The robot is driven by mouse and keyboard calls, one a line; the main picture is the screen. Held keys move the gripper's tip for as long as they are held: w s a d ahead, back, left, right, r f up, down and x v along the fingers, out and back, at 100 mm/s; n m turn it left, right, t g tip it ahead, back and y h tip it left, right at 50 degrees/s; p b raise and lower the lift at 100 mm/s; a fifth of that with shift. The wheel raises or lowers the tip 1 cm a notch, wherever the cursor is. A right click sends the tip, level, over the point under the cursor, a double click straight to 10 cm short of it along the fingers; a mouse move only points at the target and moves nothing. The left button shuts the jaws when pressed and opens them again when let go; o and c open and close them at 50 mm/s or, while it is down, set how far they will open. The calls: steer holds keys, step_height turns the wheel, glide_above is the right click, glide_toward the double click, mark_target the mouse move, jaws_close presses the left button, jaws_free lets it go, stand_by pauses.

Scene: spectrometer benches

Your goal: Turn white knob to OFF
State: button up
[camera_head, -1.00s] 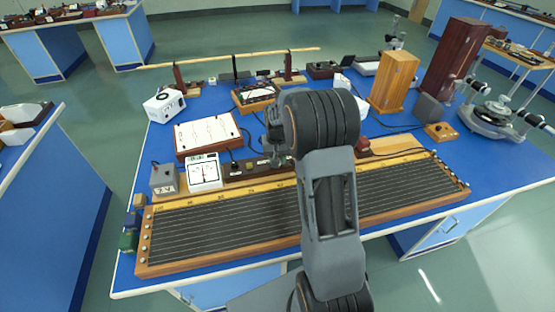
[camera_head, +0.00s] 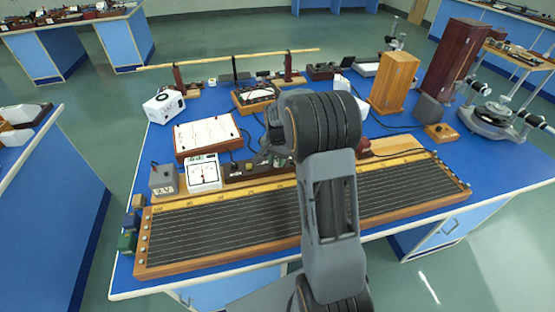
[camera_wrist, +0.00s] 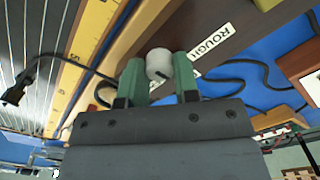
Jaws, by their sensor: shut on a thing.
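The white knob (camera_wrist: 158,61) shows in the wrist view, between the two green fingers of my gripper (camera_wrist: 159,77). The fingers are shut on it from both sides. It sits on a wooden box beside a white label reading "ROUGH"; another label next to it is partly covered by a finger. I see no OFF mark, and I cannot tell which setting the knob points to. In the head view my gripper (camera_head: 275,157) is low over the dark strip behind the long wired board, and the knob is hidden.
The long wired board (camera_head: 222,227) lies along the bench front. A white meter (camera_head: 203,172) and a grey box (camera_head: 163,180) stand left of my gripper. A black cable with a plug (camera_wrist: 15,92) lies near the knob. Wooden cases (camera_head: 394,82) stand at the right.

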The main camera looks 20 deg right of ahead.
mark_target(277, 161)
stand_by(0.4)
steer(key=o, duration=0.9)
step_height(277, 161, up, 14)
steer(key=shift+f, duration=0.1)
stand_by(0.5)
steer(key=s+a+f+n+t, duration=0.1)
steer(key=s+a+n, duration=0.2)
steer(key=s, duration=0.4)
steer(key=s+a+n+t, duration=0.1)
steer(key=s+a+n, duration=0.2)
steer(key=s, duration=0.3)
steer(key=s+a+f+n+t, duration=0.1)
steer(key=s+a+n, duration=0.2)
steer(key=s, duration=0.4)
steer(key=shift+s+a+f+n, duration=0.3)
steer(key=shift+a+f+n, duration=0.1)
steer(key=shift+a, duration=0.1)
steer(key=shift+s+a+r+t, duration=0.1)
steer(key=shift+a+r+t, duration=0.2)
steer(key=shift+r, duration=0.4)
